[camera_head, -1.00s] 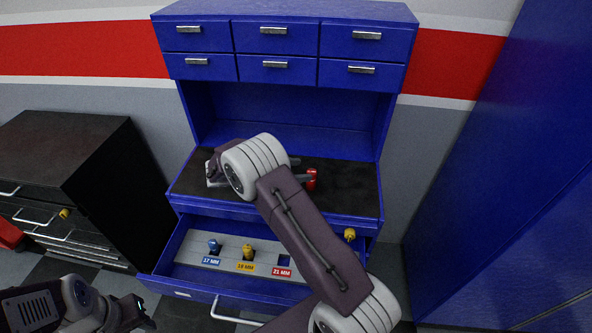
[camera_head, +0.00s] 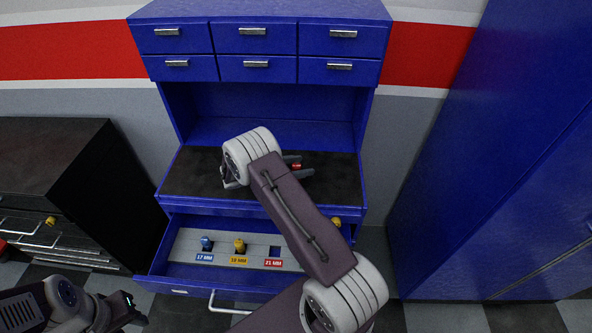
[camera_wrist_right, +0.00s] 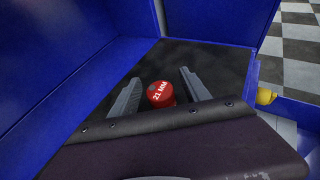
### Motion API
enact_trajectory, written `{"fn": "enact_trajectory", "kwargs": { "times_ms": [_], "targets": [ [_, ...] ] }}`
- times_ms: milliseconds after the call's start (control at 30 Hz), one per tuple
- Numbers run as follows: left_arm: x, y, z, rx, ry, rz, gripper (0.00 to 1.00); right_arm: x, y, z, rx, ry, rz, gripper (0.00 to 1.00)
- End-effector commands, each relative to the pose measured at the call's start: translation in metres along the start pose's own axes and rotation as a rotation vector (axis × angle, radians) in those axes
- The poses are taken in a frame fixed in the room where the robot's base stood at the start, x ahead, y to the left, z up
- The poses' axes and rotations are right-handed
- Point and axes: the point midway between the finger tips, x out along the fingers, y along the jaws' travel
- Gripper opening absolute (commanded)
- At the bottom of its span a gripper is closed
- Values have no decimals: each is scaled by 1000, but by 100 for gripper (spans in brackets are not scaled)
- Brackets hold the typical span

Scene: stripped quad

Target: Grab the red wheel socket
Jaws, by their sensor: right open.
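In the head view only a small part of the socket (camera_head: 297,167) shows between the fingers. My right gripper (camera_head: 298,165) is open, with one finger on each side of the socket; I cannot tell whether they touch it. In the right wrist view the fingers (camera_wrist_right: 156,90) stand apart around it. My left gripper (camera_head: 140,309) is at the lower left, away from the bench; its jaw state is unclear.
An open drawer (camera_head: 180,270) below the worktop holds a blue 17 MM socket (camera_head: 206,243), a yellow socket (camera_head: 239,245) and an empty 21 MM slot (camera_head: 275,252). A black cabinet (camera_head: 50,160) stands left, a blue cabinet (camera_head: 500,170) right. Most of the worktop is clear.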

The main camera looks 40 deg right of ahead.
Motion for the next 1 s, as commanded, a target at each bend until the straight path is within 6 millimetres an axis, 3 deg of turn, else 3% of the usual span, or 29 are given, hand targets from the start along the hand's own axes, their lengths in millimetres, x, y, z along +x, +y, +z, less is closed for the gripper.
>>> {"fn": "enact_trajectory", "kwargs": {
  "times_ms": [267, 500, 833, 1000],
  "targets": [
    [-2, 0, 0, 0, 0, 0, 36, 9, 0, -1, 0, 1, 1, 55],
    [-2, 0, 0, 0, 0, 0, 36, 9, 0, -1, 0, 1, 1, 0],
    [0, 0, 0, 0, 0, 0, 36, 7, 0, 2, 2, 0, 1, 0],
    [6, 0, 1, 0, 0, 0, 36, -1, 1, 22, 5, -1, 3, 0]
  ]
}}
